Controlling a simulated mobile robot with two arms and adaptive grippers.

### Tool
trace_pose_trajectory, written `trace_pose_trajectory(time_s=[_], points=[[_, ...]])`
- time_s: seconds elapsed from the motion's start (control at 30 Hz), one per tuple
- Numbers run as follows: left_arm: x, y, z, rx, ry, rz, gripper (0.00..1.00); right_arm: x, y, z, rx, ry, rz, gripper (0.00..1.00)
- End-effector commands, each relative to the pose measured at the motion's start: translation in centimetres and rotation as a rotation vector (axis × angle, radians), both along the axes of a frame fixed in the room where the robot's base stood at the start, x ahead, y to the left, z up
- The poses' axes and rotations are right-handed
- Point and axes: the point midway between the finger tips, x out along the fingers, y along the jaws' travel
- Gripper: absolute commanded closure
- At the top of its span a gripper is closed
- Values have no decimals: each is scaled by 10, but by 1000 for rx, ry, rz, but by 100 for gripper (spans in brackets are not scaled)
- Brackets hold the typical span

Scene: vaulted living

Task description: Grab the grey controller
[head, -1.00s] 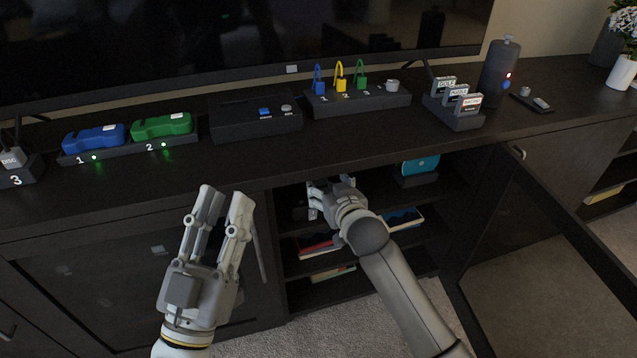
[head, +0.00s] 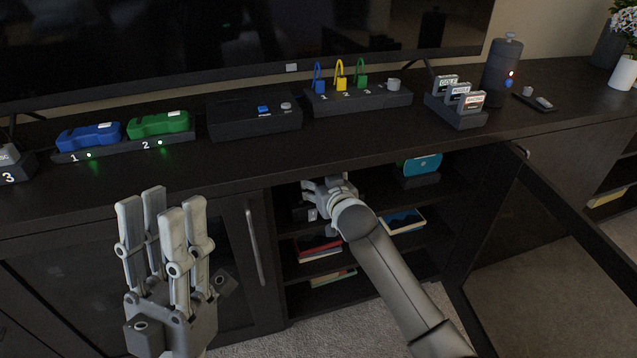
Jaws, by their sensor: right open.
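I cannot make out a grey controller clearly in the head view. A blue controller (head: 90,137) and a green controller (head: 160,124) lie on a black dock (head: 120,149) on top of the cabinet, at left. My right gripper (head: 316,202) reaches into the open cabinet at the upper shelf. It is open, but its own wrist and hand hide most of what lies in front of its fingers. Something dark (head: 298,213) shows beside it on the shelf. My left gripper (head: 163,208) is open and empty, fingers up, in front of the closed left door.
The open cabinet door (head: 560,225) stands out at right. A teal object (head: 421,165) sits on the upper shelf, books (head: 318,248) on lower ones. The cabinet top holds a black box (head: 255,122), padlocks (head: 340,84), cartridges (head: 458,95) and a dark cylinder (head: 500,75).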

Motion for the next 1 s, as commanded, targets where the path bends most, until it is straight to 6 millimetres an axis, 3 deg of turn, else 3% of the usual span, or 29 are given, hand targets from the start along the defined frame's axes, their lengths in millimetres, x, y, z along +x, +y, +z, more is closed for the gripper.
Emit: trace_pose_trajectory(time_s=[0.07, 0.4, 0.77, 1.0], points=[[0, 0, 0, 0, 1, 0, 69, 0, 0, 0, 0, 0, 0, 36], [0, 0, 0, 1, 1, 1, 69, 0, 0, 1, 1, -2, 0, 77], [3, -1, 1, 5, 15, 1, 69, 0, 0, 3, 1, -2, 0, 77], [27, -6, -8, 46, 148, 7, 69, 0, 0, 14, 3, -2, -1, 77]])
